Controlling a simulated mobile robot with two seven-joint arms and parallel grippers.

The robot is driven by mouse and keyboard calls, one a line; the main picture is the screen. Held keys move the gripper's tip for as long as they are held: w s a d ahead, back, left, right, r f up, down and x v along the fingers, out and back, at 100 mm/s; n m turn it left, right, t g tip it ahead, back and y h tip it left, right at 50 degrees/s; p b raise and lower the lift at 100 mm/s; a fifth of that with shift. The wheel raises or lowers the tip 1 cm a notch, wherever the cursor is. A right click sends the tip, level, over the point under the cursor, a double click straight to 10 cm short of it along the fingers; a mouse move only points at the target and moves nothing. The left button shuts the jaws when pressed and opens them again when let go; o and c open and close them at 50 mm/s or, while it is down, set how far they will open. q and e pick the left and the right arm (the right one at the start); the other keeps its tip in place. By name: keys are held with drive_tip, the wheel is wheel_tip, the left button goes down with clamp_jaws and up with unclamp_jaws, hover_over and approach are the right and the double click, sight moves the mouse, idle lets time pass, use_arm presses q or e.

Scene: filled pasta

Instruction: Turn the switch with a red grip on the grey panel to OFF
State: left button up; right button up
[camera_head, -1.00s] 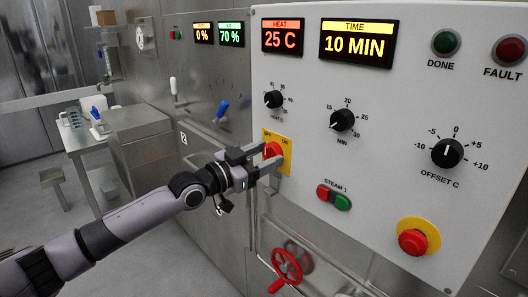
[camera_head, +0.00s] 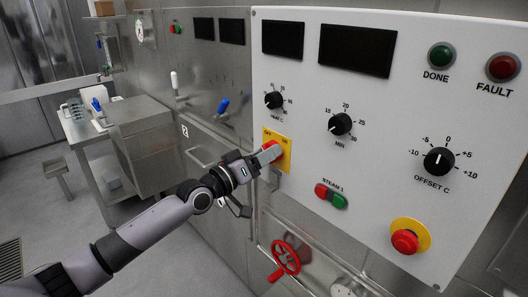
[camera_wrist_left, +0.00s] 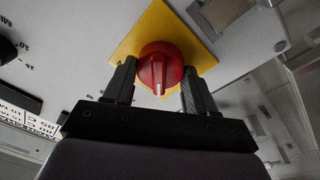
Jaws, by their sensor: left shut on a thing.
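The switch's red grip (camera_head: 277,149) sits on a yellow plate (camera_head: 286,163) marked OFF on the left and ON on the right, at the left edge of the grey panel (camera_head: 376,190). My left gripper (camera_head: 268,153) is shut on the grip and partly hides it in the head view. In the left wrist view the red grip (camera_wrist_left: 160,66) is between the two dark fingers (camera_wrist_left: 158,86), in front of the yellow plate (camera_wrist_left: 190,38). A pale line on the grip points toward the gripper's palm there. My right gripper is not in view.
The panel's displays (camera_head: 357,50) are dark. Black knobs (camera_head: 340,124), the STEAM 1 buttons (camera_head: 331,196) and a red stop button (camera_head: 405,241) are right of the switch. A red valve wheel (camera_head: 286,258) is below it. Open floor (camera_head: 60,220) lies at left.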

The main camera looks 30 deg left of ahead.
use_arm(q)
drive_tip(key=shift+n, duration=0.3)
drive_tip(key=o, duration=1)
drive_tip(key=shift+o, duration=0.2)
drive_tip(key=shift+s, duration=0.1)
drive_tip(key=v, duration=0.7)
drive_tip(key=shift+f, duration=0.1)
